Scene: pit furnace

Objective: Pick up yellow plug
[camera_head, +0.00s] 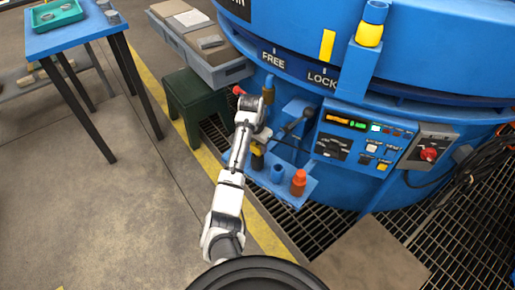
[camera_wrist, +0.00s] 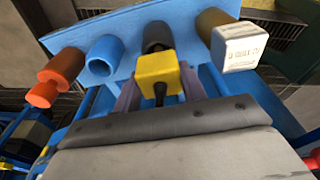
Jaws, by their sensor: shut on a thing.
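The yellow plug (camera_wrist: 158,72) is between the two fingers of my gripper (camera_wrist: 158,88) in the wrist view, and the gripper is shut on it. Its yellow block has a dark stem and sits in front of a dark round socket (camera_wrist: 157,36) on a blue rack (camera_wrist: 115,28). I cannot tell whether the plug is clear of that socket. In the head view the yellow plug (camera_head: 257,161) shows partly below my gripper (camera_head: 260,140), low beside the furnace.
On the rack are an orange-red plug (camera_head: 298,183), an empty blue socket (camera_head: 278,172) and a white-faced block (camera_wrist: 238,46). A control panel (camera_head: 355,140) is right of my arm. A green stool (camera_head: 192,105) and a blue table (camera_head: 75,30) stand left. Open floor lies left.

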